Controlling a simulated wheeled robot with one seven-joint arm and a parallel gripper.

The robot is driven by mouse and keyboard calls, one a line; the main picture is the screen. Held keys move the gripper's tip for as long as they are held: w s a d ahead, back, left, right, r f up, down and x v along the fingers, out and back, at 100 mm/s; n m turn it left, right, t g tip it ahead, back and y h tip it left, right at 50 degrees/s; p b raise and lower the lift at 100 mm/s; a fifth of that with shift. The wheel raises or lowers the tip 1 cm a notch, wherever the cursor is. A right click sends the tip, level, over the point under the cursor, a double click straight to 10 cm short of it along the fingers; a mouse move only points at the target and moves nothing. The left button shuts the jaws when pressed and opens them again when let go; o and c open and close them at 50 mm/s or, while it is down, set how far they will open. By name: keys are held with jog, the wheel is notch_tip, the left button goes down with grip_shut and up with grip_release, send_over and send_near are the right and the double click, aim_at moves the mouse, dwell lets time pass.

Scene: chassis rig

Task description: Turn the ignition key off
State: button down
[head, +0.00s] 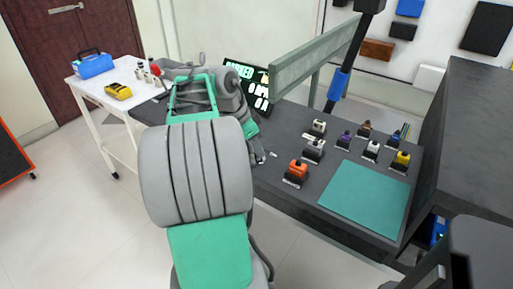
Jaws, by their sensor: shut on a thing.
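My grey and green arm fills the left centre of the head view. Its far end bends down to the dark bench, just in front of the black display. My gripper (263,157) shows only as small pale parts low beside the arm, at the near left edge of the bench. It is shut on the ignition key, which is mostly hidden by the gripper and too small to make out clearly. I cannot tell which way the key is turned.
A black display (257,96) with lit text stands behind my wrist. A grey-green beam (312,52) crosses above the bench (283,182). Several coloured connectors, one orange (297,171), stand right of my gripper near a green mat (366,197). A white table (97,103) stands left.

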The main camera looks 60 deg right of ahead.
jog(key=shift+f+n, duration=0.1)
jog(key=shift+n, duration=0.2)
jog(key=n+t+b, duration=0.1)
jog(key=n, duration=0.1)
jog(key=n+t+h+b, duration=0.1)
jog(key=n+b, duration=0.1)
jog(key=n, duration=0.1)
jog(key=shift+s+a, duration=0.1)
jog(key=shift+s, duration=0.1)
jog(key=n+t+b, duration=0.1)
jog(key=n, duration=0.2)
jog(key=shift+s+n, duration=0.1)
jog(key=shift+n, duration=0.3)
jog(key=shift+n+t+b, duration=0.35)
jog(key=shift+n+t, duration=0.35)
jog(key=shift+n, duration=0.5)
jog(key=c, duration=1.5)
grip_release()
jog(key=shift+o, duration=0.2)
jog(key=shift+r, duration=0.2)
jog(key=p+v, duration=0.1)
jog(key=v, duration=0.6)
jog(key=shift+r+p, duration=0.3)
